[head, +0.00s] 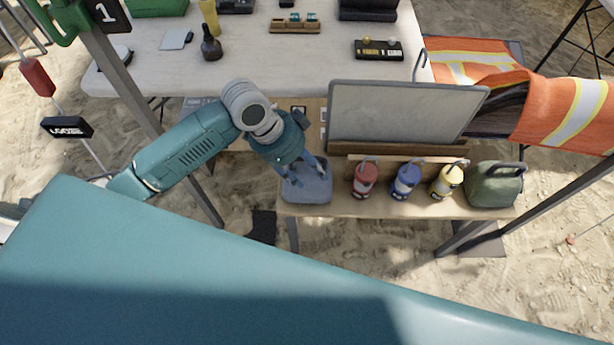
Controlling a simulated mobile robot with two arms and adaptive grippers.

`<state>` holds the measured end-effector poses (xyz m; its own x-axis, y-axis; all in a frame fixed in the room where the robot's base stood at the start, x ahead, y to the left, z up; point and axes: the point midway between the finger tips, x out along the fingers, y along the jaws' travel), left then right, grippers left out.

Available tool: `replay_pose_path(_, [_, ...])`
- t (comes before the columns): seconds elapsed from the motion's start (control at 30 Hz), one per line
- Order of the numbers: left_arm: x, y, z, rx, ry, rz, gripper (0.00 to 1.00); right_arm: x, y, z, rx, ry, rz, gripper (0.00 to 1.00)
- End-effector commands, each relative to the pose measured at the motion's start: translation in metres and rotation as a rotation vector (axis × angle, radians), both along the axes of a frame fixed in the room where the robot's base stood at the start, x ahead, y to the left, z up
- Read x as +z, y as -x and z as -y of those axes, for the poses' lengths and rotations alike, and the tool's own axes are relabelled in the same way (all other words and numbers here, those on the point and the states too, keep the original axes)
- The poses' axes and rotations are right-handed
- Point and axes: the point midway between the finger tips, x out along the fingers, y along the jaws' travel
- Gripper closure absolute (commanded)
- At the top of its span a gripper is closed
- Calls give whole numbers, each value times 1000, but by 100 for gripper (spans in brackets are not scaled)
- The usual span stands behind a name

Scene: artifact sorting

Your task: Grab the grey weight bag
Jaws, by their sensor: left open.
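The grey weight bag (309,191) looks blue-grey and sits at the left end of a low wooden shelf. My left gripper (304,178) is right above it, pointing down with its fingers spread open over the top of the bag. The fingers overlap the bag in the picture, and I cannot tell whether they touch it. The top of the bag is partly hidden by the gripper. My right gripper is not in view.
Red (363,180), blue (406,181) and yellow (447,181) lantern-like canisters stand right of the bag, then a green bag (494,184). A whiteboard (402,112) stands behind them. A white table (270,65) lies beyond. Tent poles flank the shelf.

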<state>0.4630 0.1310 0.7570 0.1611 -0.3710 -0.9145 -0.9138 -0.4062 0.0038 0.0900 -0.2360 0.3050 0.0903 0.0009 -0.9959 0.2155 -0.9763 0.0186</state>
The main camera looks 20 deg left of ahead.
Motion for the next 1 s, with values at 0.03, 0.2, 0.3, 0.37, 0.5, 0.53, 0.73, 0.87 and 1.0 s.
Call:
replay_pose_path(0.03, [11,-12,-11,-30,-15,8,56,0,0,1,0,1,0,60])
replay_pose_path(0.2, [43,-37,-42,-111,-31,1,56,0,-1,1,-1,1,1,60])
replay_pose_path(0.3, [55,-44,-53,-131,-27,-4,56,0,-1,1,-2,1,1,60])
replay_pose_path(0.37, [58,-45,-54,-138,-24,-5,56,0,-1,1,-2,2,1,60])
replay_pose_path(0.5, [48,-47,-50,-141,-21,-8,56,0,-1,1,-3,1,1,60])
replay_pose_path(0.53, [44,-47,-49,-141,-21,-8,56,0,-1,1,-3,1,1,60])
replay_pose_path(0.73, [15,-50,-37,-138,-21,-8,56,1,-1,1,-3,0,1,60])
replay_pose_path(0.87, [4,-50,-33,-139,-22,-7,56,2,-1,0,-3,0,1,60])
replay_pose_path(1.0, [-14,-48,-26,-140,-22,-9,56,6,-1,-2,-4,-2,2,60])
